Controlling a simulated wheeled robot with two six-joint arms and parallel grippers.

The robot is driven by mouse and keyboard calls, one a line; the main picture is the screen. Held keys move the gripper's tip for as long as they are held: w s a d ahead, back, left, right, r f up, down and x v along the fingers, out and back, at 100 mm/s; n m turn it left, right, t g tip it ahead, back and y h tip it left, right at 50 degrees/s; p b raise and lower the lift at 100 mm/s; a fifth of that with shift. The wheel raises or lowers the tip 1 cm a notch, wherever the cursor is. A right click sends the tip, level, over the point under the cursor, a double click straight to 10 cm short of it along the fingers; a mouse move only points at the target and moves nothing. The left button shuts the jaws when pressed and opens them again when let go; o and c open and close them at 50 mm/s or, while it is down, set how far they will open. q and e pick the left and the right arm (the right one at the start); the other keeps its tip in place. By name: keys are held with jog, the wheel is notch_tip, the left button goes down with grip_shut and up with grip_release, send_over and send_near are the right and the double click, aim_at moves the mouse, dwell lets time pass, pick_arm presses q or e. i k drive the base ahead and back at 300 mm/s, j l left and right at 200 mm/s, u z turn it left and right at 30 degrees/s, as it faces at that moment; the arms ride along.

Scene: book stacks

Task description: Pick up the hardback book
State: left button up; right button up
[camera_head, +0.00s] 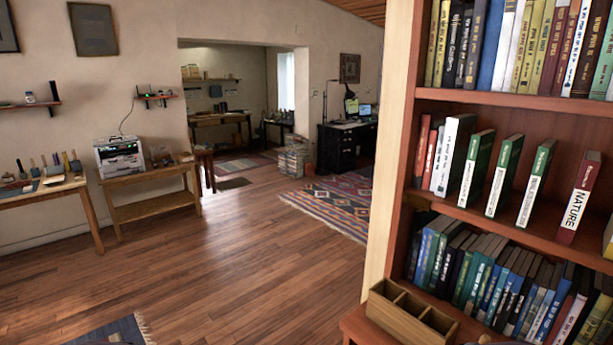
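Several hardback books stand on the middle shelf of the bookcase at the right. A white-spined book (454,155) stands upright beside a few thin red and white books (430,155) at the left end. To its right stand green books with white lower spines (477,168), spaced apart from each other (504,175) (536,182). A red and white book (578,198) marked NATURE leans slightly farther right. I cannot tell which one the task means. Neither of my grippers shows clearly in view.
The bookcase (398,150) has packed rows above (530,45) and below (500,285). A wooden box with compartments (395,318) sits at its foot. A printer (119,156) stands on a side table at the left. The wooden floor (220,260) is open in the middle.

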aim_at(590, 167)
jog(key=z, duration=1.45)
